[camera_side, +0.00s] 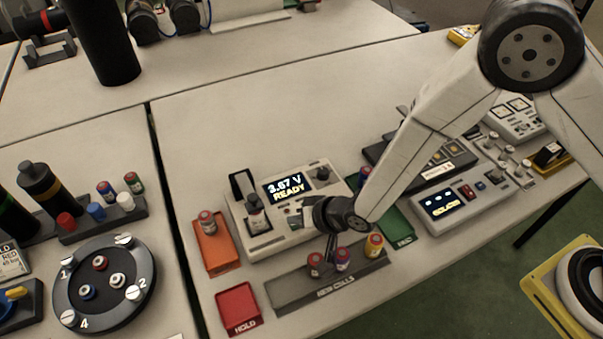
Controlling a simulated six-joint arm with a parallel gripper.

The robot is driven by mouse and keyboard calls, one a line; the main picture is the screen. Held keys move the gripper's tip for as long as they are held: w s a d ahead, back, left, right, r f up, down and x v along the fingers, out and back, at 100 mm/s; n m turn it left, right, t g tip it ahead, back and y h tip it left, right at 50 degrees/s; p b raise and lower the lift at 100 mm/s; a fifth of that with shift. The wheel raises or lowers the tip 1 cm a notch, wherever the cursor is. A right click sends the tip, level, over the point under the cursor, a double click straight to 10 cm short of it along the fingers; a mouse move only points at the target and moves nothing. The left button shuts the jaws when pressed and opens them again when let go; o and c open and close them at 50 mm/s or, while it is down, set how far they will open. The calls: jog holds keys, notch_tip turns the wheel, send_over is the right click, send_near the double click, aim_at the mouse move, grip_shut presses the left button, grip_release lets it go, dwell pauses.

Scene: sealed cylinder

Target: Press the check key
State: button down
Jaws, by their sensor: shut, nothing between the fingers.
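A pale tester (327,168) stands mid-table, with a display (287,187) reading "3.67 V READY". A dark knob (322,174) is at its top right. No key clearly marked "check" can be made out; my wrist covers the tester's front right part. My gripper (329,251) is shut and empty, pointing down at the tester's front right edge, just behind the cell rack. Whether its tips touch anything cannot be told.
The grey rack (290,292) in front holds a red-topped cell (315,263), another cell (343,258) and a yellow one (374,244). An orange tray (213,252) with a cell (207,222) and a red HOLD tray (240,306) lie left; a green tray (402,235) lies right.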

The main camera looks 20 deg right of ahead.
jog(key=shift+f, duration=0.35)
dwell(0.7)
jog(key=shift+r, duration=0.15)
dwell(0.3)
jog(key=shift+r, duration=0.65)
jog(key=shift+r, duration=0.1)
jog(key=shift+r, duration=2.4)
jog(key=s+d+r+g+h, duration=0.1)
jog(key=d+r+h, duration=0.15)
jog(key=d, duration=0.65)
jog(key=d+r+g+h, duration=0.1)
jog(key=d+r, duration=0.3)
jog(key=d, duration=0.5)
jog(key=s+d+r+n+g+h, duration=0.1)
jog(key=s+d+r+g+h, duration=0.1)
jog(key=s+d, duration=0.8)
jog(key=shift+s+d+r+n+g, duration=0.15)
jog(key=shift+d+r+n+g, duration=0.35)
jog(key=shift+d, duration=0.6)
